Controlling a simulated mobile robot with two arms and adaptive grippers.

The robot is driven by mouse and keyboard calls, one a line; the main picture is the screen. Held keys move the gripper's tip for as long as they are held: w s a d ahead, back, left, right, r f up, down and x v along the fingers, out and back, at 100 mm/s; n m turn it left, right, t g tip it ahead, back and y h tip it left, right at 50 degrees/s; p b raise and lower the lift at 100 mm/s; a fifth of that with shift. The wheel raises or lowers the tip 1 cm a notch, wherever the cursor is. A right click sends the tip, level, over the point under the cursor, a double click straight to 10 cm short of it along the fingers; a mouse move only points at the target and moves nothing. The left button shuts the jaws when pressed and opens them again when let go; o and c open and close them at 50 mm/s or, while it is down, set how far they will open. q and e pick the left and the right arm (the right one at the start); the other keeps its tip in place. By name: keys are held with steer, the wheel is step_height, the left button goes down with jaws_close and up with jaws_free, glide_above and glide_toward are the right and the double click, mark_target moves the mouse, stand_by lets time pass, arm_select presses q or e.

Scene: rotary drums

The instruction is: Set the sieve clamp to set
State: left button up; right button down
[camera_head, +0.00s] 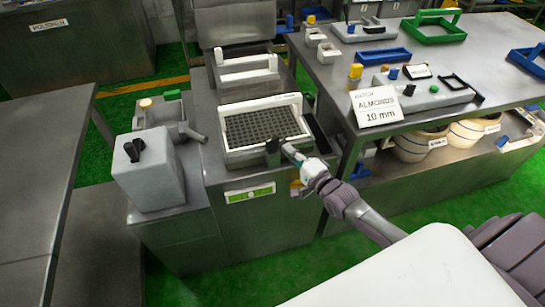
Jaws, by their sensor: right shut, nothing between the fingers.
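The sieve (262,128) is a dark perforated screen in a white frame on top of a steel machine, in the head view. A small black part (272,148), perhaps the sieve clamp, stands at the frame's front right corner. My right gripper (284,147) is at that corner, shut, right beside the black part. I cannot tell whether they touch. The arm comes in from the lower right. The fingertips are small and dark here, so their detail is hard to see. My left gripper is not in view.
A grey box with a black knob (149,165) stands left of the sieve. A steel table (335,75) on the right holds a sign reading "ALMONDS 10 mm" (377,106), trays and blocks. A green-and-white label (250,193) is on the machine's front. Green floor shows in front.

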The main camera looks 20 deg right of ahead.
steer(key=shift+w+d+y+b, duration=0.15)
steer(key=shift+w+d+b, duration=0.1)
steer(key=shift+w+b, duration=0.15)
steer(key=shift+w+d+y+b, duration=0.2)
steer(key=shift+w+b, duration=0.1)
steer(key=shift+w, duration=0.35)
stand_by(0.4)
